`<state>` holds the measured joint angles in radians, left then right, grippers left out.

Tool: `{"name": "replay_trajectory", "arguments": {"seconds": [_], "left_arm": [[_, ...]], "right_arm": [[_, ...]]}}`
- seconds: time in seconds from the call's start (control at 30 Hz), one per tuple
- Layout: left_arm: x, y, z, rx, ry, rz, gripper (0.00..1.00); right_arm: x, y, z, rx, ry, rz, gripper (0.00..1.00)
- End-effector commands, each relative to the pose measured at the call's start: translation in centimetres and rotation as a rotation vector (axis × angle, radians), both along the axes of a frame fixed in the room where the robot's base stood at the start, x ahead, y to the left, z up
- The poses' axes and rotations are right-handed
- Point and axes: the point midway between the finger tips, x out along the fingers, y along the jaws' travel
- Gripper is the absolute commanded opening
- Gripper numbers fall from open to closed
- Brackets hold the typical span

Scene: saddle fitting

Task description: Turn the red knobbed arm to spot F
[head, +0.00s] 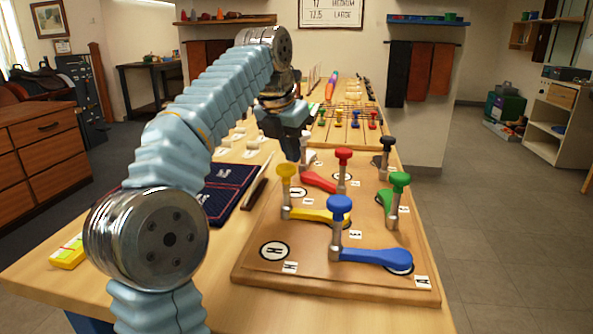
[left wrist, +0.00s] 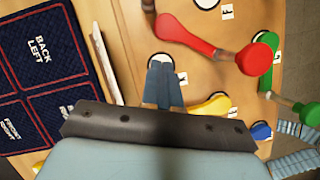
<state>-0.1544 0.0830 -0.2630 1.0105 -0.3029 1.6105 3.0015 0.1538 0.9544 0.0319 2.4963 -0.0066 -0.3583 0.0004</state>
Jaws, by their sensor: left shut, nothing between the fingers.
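The red knobbed arm (head: 318,181) lies on the wooden board (head: 280,238), its red knob (head: 343,154) standing up on a metal stem. In the left wrist view the red arm (left wrist: 187,35) runs to the right, with its knob (left wrist: 255,61) at upper right. My left gripper (head: 295,154) is shut and empty, pointing down over the board's left side. In the left wrist view its fingertips (left wrist: 163,64) are beside the red arm, apart from the knob, in front of a white spot. My right gripper is not in view.
Yellow (head: 287,170), blue (head: 340,204), green (head: 400,180) and black (head: 388,143) knobs stand around the red one. A dark blue mat (head: 228,188) lies left of the board. A rack with small coloured pieces (head: 340,122) is behind.

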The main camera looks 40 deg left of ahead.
Motion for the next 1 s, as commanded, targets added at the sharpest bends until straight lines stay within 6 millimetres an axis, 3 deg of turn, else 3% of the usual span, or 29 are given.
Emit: {"name": "replay_trajectory", "arguments": {"seconds": [0.2, 0.4, 0.83, 1.0], "left_arm": [[1.3, 0.1, -3.7, -0.002, 0.003, -0.002, 0.00], [2.1, 0.2, -5.3, -0.001, 0.001, -0.001, 0.00], [2.3, 0.3, -5.6, -0.002, 0.001, -0.012, 0.00], [2.9, 0.5, -5.7, -0.003, 0.006, -0.145, 0.00]], "right_arm": [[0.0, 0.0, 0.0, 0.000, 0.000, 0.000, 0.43], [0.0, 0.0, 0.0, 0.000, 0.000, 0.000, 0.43], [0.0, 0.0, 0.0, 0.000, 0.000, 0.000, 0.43], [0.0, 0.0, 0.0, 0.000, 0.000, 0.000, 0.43]]}}
